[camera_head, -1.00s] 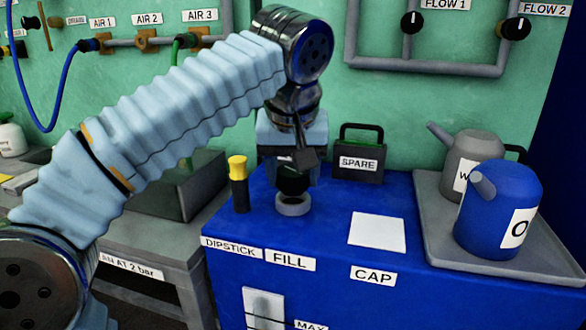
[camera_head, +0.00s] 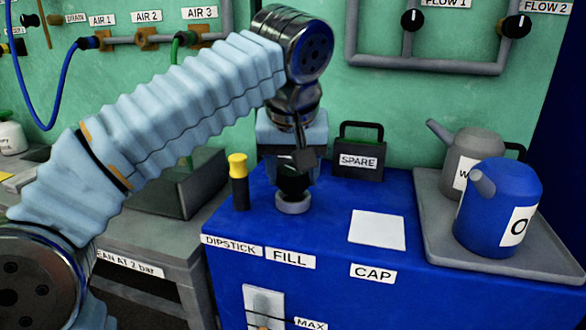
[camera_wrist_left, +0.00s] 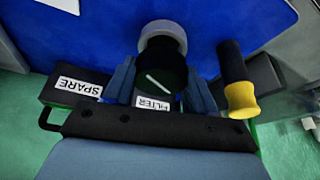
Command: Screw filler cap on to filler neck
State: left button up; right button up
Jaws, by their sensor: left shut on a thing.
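The black filler cap (camera_head: 293,185) is between the fingers of my left gripper (camera_head: 293,176), which is shut on it. The cap sits upright at the top of the grey filler neck (camera_head: 293,206), behind the FILL label. In the left wrist view, the cap (camera_wrist_left: 158,77) shows a pale line on its top, and the grey rim of the neck (camera_wrist_left: 162,32) lies right against it. My left gripper's fingers (camera_wrist_left: 160,85) stand on both sides of the cap. The threads are hidden, so I cannot tell how far the cap is engaged. My right gripper is not in view.
The yellow-topped dipstick (camera_head: 239,180) stands close left of the neck. The SPARE box (camera_head: 359,155) is behind right. The white CAP pad (camera_head: 377,230) is bare. A grey tray (camera_head: 436,245) holds a grey can (camera_head: 470,155) and a blue can (camera_head: 497,210).

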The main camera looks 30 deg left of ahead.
pick_arm(q)
jog(key=shift+f+b, duration=0.55)
jog(key=shift+f, duration=0.25)
jog(key=o, duration=1.1)
jog(key=shift+o, duration=0.2)
jog(key=p+v, duration=0.4)
jog(key=v, duration=0.8)
jog(key=shift+f, duration=0.1)
